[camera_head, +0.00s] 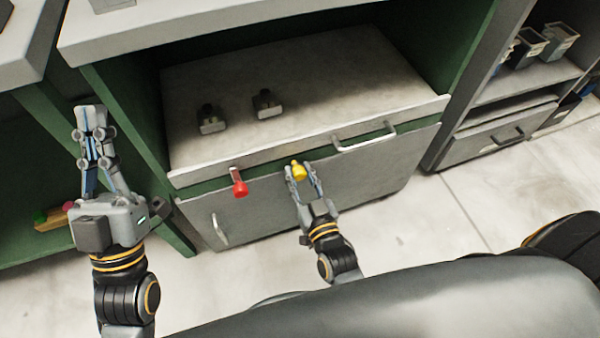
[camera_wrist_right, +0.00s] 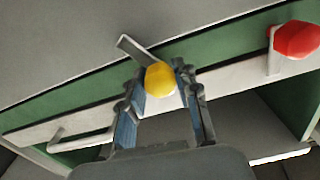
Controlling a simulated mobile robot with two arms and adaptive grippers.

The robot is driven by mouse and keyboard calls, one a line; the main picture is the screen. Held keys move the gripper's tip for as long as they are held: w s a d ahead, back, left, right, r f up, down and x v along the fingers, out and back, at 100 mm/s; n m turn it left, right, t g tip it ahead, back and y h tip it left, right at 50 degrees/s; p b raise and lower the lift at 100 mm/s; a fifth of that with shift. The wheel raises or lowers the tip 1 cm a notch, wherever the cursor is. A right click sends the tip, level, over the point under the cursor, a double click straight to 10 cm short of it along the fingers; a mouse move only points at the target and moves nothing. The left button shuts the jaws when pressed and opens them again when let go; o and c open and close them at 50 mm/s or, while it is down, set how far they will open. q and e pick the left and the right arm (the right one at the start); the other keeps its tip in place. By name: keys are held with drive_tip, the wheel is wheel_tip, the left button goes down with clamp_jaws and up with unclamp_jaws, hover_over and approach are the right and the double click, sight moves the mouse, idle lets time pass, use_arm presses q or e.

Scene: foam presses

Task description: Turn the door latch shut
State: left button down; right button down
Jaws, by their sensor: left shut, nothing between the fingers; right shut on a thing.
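The grey door panel (camera_head: 270,212) closes the lower front of the green cabinet. A latch with a yellow knob (camera_head: 299,170) sits near the panel's top edge; in the right wrist view the yellow knob (camera_wrist_right: 160,78) joins a short grey lever (camera_wrist_right: 132,48), which is tilted. My right gripper (camera_head: 300,173) is shut on the yellow knob, with one finger on each side. A second latch with a red knob (camera_head: 239,187) is to the left, its lever pointing down from the rail. My left gripper (camera_head: 90,112) is shut and empty, raised left of the cabinet.
Two small dark-and-grey parts (camera_head: 267,103) stand on the cabinet shelf (camera_head: 340,75). Another cabinet with bins (camera_head: 530,45) is at right. The pale floor (camera_head: 430,240) in front is clear.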

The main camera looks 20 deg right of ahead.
use_arm(q)
drive_tip(key=w+f+g+y+p, duration=0.2)
drive_tip(key=w+f+g+p, duration=0.1)
drive_tip(key=w+f+g, duration=0.4)
use_arm(e)
drive_tip(key=shift+r+m, duration=0.15)
drive_tip(key=shift+m, duration=1.05)
drive_tip(key=m+p, duration=0.1)
drive_tip(key=m, duration=0.2)
drive_tip(key=shift+p, duration=0.35)
use_arm(q)
drive_tip(key=s+a+f+g+y, duration=0.1)
drive_tip(key=s+f+g, duration=0.1)
drive_tip(key=f, duration=0.4)
drive_tip(key=s+a+f+g+y, duration=0.1)
drive_tip(key=s+f+g, duration=0.1)
drive_tip(key=f+g, duration=0.2)
drive_tip(key=shift+s+f+n+y, duration=0.2)
drive_tip(key=shift+f+n+y, duration=0.1)
drive_tip(key=shift+f, duration=1.4)
use_arm(e)
drive_tip(key=shift+m, duration=0.4)
use_arm(q)
drive_tip(key=shift+a, duration=0.1)
use_arm(e)
drive_tip(key=c, duration=1)
unclamp_jaws()
